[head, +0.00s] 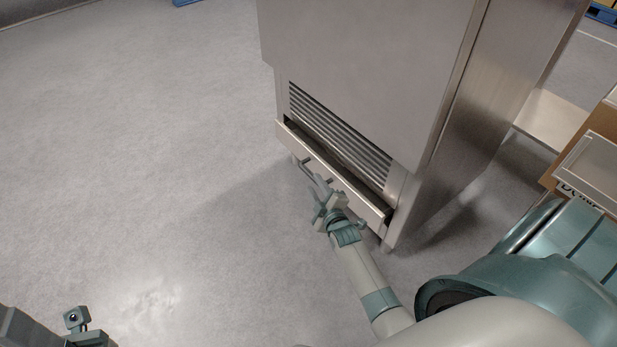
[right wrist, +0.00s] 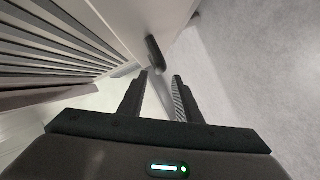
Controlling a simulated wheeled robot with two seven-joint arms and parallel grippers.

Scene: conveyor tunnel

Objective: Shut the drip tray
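The drip tray (head: 350,184) is a long pale drawer low on the front of a steel machine. It stands a little out, with a dark gap behind its front. Its bar handle (head: 303,168) sticks out from the front. In the right wrist view the dark handle (right wrist: 154,54) lies just beyond the fingertips, on the white tray front (right wrist: 125,18).
The steel machine (head: 365,60) has a slatted vent (head: 340,135) above the tray. A cardboard box (head: 585,145) with a grey lid-like item is at the right edge. The grey floor (head: 130,150) left of the machine is clear.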

